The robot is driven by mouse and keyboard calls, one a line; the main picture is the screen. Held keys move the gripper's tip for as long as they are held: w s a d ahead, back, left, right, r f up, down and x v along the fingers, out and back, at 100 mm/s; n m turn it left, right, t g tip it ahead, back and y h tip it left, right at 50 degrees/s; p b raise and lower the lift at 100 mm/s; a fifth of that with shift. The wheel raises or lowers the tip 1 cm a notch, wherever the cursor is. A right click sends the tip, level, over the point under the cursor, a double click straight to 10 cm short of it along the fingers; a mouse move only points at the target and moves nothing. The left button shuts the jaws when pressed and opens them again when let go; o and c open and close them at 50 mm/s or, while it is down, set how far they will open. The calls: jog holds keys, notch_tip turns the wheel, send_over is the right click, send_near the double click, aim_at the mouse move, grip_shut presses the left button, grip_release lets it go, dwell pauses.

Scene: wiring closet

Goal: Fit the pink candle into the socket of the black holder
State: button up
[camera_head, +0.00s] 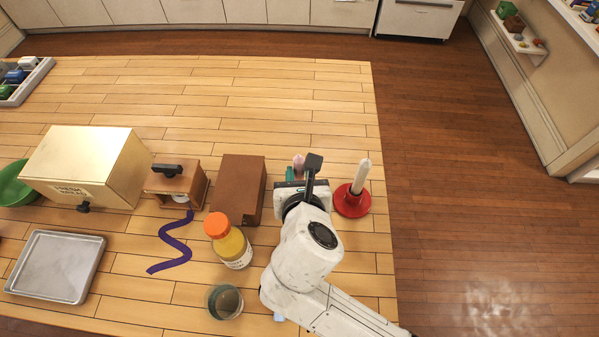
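A pink candle (298,161) shows only as a small pink tip just beyond the end of my arm. My arm hides the rest of it. A bit of green (290,174) shows just below and left of the tip; I cannot tell what it belongs to. My gripper (296,185) is above the table at the candle's near side. I cannot make out the black holder; a black part in front of the wrist looks like part of my arm.
To the left are a brown box (237,187), an orange-capped bottle (230,242) and a glass (225,302). The table's far part is clear.

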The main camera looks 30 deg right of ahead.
aim_at(299, 173)
jog(key=o, duration=0.4)
jog(key=shift+o, duration=0.2)
jog(key=shift+p+v, duration=0.7)
jog(key=shift+v, duration=0.5)
jog(key=shift+s+a+r, duration=0.15)
jog(key=shift+s, duration=0.1)
jog(key=shift+v, duration=1)
jog(key=v, duration=1)
jog(key=shift+s+a+r+b, duration=0.2)
jog(key=shift+s+b, duration=0.1)
